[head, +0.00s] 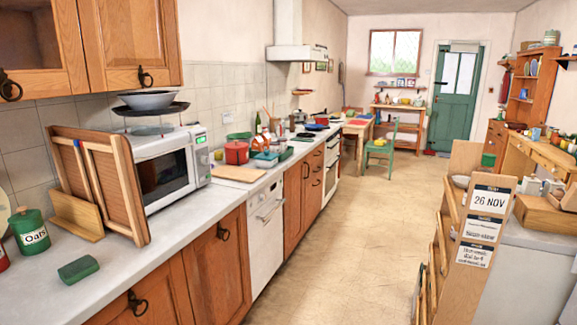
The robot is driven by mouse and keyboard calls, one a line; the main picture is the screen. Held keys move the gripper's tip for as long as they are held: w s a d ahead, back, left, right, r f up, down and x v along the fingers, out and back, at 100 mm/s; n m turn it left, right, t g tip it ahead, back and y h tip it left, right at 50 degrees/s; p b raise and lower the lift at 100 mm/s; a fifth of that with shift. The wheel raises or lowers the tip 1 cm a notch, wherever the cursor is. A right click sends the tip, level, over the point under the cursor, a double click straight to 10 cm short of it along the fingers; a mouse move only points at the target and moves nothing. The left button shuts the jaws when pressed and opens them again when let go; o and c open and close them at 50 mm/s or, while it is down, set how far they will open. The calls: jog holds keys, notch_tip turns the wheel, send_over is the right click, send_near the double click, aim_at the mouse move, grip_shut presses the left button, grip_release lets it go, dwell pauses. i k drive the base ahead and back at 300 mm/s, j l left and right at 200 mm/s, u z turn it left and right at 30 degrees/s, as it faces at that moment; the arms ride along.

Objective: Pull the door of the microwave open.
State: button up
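A white microwave (196,140) stands on the grey counter at the left, its front turned toward the aisle. Its dark-windowed door (163,177) looks shut. The control panel with a small green display is at the right end of its front. A wooden slatted rack (122,192) stands upright on the counter just left of the microwave and hides its left part. A dark tray and bowls sit on or above the microwave top. My gripper is not in view.
On the counter (150,248) are a green Oats tin (29,231), a green block (78,270), a wooden board (237,174) and a red pot (236,152). The floor aisle (345,225) is clear. A wooden unit with a date sign (488,199) stands at the right.

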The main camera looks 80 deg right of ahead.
aim_at(164, 179)
jog(key=z, duration=1.7)
